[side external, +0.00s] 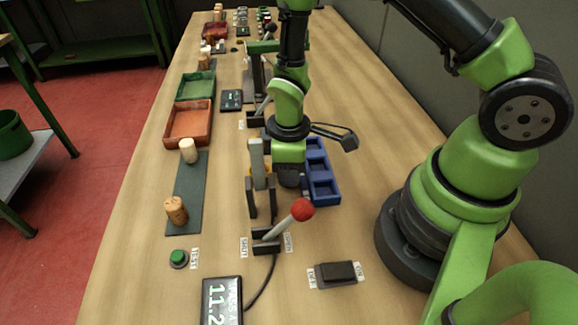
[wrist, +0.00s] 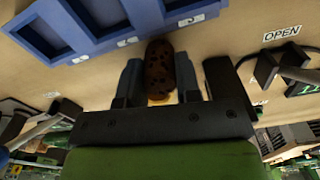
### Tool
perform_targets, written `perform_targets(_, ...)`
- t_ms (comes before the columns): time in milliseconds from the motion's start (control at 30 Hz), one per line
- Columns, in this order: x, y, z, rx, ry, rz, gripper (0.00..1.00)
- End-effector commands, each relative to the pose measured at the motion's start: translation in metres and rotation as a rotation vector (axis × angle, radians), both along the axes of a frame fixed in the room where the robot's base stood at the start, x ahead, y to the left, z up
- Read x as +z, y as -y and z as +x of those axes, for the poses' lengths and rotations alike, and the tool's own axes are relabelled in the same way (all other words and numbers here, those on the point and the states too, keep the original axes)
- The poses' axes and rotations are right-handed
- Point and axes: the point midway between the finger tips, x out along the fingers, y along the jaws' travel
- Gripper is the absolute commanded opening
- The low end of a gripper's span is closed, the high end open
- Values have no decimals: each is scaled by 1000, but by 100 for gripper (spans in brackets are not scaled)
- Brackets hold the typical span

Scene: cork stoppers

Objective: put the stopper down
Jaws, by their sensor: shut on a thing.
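A dark brown speckled stopper (wrist: 159,68) is between the fingers of my gripper (wrist: 159,80) in the wrist view. My gripper is shut on it. In the side view my gripper (side external: 261,203) points down just left of the blue tray (side external: 334,190), and I cannot make out the held stopper there. In the wrist view the blue tray (wrist: 112,38) lies beyond the stopper, its near edge close to the stopper's tip. The compartments I can see look empty. Whether the stopper touches the table cannot be told.
A red-knobbed lever (side external: 302,209) stands close in front of my gripper. A pale stopper (side external: 188,150) and a tan stopper (side external: 176,211) stand on a dark mat (side external: 188,183) at left. An orange tray (side external: 172,138) and green tray (side external: 181,94) lie behind. A display (side external: 222,300) lies in front.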

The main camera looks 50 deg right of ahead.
Motion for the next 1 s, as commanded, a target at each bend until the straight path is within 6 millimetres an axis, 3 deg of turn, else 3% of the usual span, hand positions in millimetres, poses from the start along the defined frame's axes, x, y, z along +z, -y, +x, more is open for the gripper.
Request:
perform_targets(467,-10,0,0,-2,0,0,6)
perform_targets(500,-10,0,1,-3,2,0,33)
perform_targets(600,-10,0,2,-6,6,1,56)
perform_targets(1000,-2,0,2,-9,7,2,57)
